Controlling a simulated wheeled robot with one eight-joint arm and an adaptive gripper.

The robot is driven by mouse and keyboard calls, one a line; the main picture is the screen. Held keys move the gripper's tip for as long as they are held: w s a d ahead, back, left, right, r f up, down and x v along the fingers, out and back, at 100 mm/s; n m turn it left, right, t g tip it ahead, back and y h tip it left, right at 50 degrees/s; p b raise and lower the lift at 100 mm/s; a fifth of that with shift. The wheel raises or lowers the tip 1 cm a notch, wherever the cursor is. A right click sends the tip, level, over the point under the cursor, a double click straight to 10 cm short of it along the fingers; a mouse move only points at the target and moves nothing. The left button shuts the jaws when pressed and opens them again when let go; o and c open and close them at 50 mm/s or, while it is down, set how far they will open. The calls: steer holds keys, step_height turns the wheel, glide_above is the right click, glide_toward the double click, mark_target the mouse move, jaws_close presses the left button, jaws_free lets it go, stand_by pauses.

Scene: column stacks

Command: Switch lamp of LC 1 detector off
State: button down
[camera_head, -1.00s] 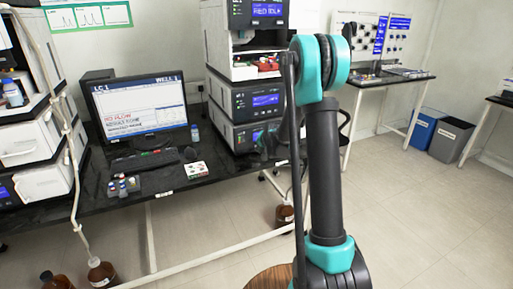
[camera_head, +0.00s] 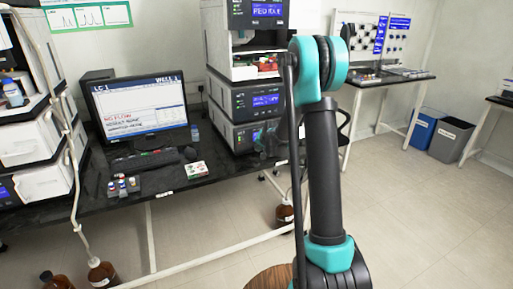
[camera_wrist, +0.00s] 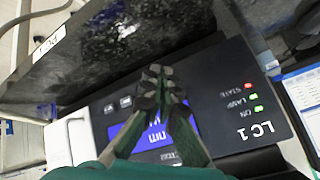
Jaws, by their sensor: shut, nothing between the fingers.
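The LC 1 detector's dark front panel (camera_wrist: 225,105) fills the middle of the wrist view, rotated in the picture. Beside the "LC1" label, the ON light (camera_wrist: 258,108) and the LAMP light (camera_wrist: 253,96) are green, and the STATE light (camera_wrist: 248,85) is red. A blue display (camera_wrist: 180,130) with "nm" lies partly behind my gripper. Two small buttons (camera_wrist: 117,104) show left of the display. My gripper (camera_wrist: 160,84) is shut and empty, its fingertips in front of the panel by the display's edge. I cannot tell whether they touch it.
A black bench surface (camera_wrist: 110,50) runs close along the panel's edge. In the head view, my arm stands before the middle instrument stack (camera_head: 222,100). A monitor (camera_head: 140,108) marked LC 1, a keyboard (camera_head: 145,160) and small vials share the bench.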

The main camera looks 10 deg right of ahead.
steer(key=shift+w+a, duration=0.1)
steer(key=shift+w, duration=0.3)
stand_by(0.6)
steer(key=shift+s, duration=0.15)
steer(key=shift+s+d, duration=0.25)
steer(key=shift+s, duration=0.4)
steer(key=shift+s, duration=0.1)
steer(key=s, duration=0.1)
steer(key=s+d, duration=0.1)
steer(key=s, duration=0.2)
steer(key=shift+s+d, duration=0.3)
stand_by(0.6)
steer(key=s+d+n+g+h, duration=0.1)
steer(key=s+n+g, duration=0.1)
steer(key=s, duration=1.7)
steer(key=s+d+n+g, duration=0.2)
steer(key=s+n, duration=0.1)
steer(key=s, duration=1.7)
steer(key=shift+s+d+f+h, duration=0.2)
steer(key=shift+s+d+h, duration=0.1)
steer(key=shift+h, duration=0.1)
